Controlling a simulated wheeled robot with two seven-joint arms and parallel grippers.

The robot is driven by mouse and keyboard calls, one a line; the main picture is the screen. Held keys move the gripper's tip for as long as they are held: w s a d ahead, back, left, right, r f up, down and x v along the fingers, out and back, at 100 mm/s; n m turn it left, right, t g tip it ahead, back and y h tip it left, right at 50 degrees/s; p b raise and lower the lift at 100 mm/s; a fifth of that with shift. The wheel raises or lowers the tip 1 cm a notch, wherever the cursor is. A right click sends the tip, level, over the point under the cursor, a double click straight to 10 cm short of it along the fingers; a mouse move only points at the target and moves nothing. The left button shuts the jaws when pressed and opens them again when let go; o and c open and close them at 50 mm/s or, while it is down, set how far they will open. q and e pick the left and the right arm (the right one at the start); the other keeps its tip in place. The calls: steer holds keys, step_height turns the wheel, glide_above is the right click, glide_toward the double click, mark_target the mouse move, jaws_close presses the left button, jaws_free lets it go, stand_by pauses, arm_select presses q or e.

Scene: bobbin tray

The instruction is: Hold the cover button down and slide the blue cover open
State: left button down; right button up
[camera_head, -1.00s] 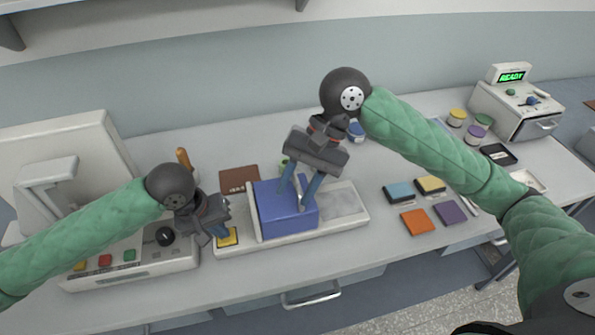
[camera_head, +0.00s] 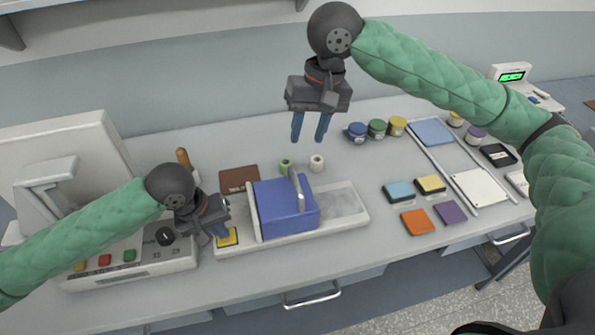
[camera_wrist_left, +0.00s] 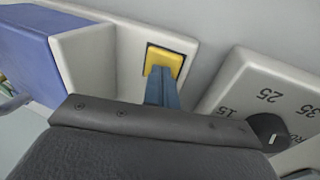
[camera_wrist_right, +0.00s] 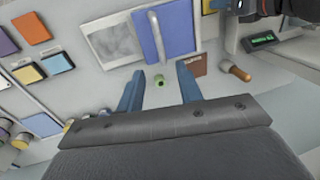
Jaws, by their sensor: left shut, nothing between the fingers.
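The blue cover (camera_head: 285,208) with its pale arched handle (camera_head: 297,188) sits on the left-middle part of the long white tray (camera_head: 358,212). To its right a grey marbled recess lies uncovered. The yellow cover button (camera_head: 228,237) is at the tray's left end, and it also shows in the left wrist view (camera_wrist_left: 168,58). My left gripper (camera_head: 222,232) is shut, with its fingertips on the button; how far the button is pressed I cannot tell. My right gripper (camera_head: 309,140) is open and empty, raised behind the cover and away from the handle.
A green spool (camera_head: 285,166) and a white spool (camera_head: 316,163) stand behind the tray. A control box with a black knob (camera_head: 165,236) is at the left. Coloured pads, such as an orange one (camera_head: 417,222), lie to the right. Several jars (camera_head: 377,129) stand at the back.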

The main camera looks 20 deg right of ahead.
mark_target(296, 178)
steer(key=f, duration=0.4)
steer(key=a+f, duration=0.1)
steer(key=f, duration=0.2)
steer(key=a+f, duration=0.1)
steer(key=f, duration=0.3)
steer(key=shift+a+f, duration=0.15)
steer(key=shift+f, duration=0.2)
jaws_close()
